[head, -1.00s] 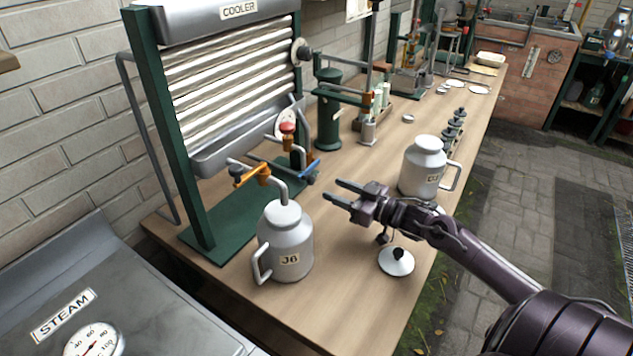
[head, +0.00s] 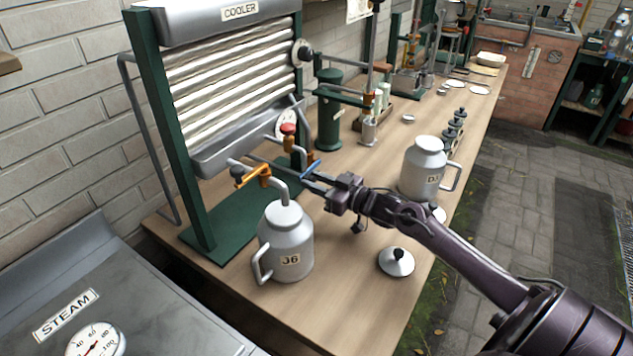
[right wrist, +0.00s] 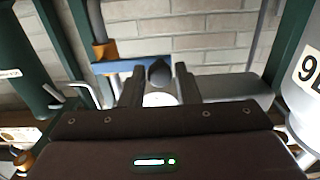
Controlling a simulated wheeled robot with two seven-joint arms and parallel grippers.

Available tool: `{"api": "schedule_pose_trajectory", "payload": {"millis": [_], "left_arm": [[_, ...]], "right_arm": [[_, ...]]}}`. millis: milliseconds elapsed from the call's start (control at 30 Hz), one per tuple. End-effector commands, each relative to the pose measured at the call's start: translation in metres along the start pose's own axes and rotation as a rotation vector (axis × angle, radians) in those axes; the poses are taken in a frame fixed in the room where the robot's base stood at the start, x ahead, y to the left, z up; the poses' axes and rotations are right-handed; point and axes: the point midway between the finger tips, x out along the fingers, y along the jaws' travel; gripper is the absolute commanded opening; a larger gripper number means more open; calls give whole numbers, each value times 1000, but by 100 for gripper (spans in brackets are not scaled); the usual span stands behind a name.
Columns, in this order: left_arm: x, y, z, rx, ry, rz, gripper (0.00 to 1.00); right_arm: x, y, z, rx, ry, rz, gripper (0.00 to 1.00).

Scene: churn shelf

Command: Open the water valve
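My right gripper (head: 300,178) reaches in from the right at the lever. In the right wrist view its two fingers are apart, with the knob between or just beyond their tips; I cannot tell whether they touch it. An orange lever (head: 250,178) is to the left. My left gripper is not in view.
A metal can marked J6 (head: 287,240) stands just in front of the orange lever, close to my right gripper. A second can (head: 423,168) and a loose lid (head: 396,262) are near the arm. A green cylinder (head: 329,118) stands behind.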

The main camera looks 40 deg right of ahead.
Motion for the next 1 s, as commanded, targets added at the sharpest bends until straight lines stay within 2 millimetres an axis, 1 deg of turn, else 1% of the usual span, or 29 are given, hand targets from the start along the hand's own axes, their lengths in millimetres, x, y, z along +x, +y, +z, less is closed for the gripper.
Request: {"api": "schedule_pose_trajectory", "payload": {"millis": [33,200,467,633,767,1000], "left_arm": [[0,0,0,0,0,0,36],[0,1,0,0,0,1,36],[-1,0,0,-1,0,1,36],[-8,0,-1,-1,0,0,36],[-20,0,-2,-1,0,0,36],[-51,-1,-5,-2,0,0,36]], "right_arm": [[0,0,0,0,0,0,22],[0,0,0,0,0,0,0],[0,0,-1,3,0,0,0],[0,0,-6,37,1,0,0],[0,0,-12,97,1,0,0],[0,4,-29,284,2,1,0]]}}
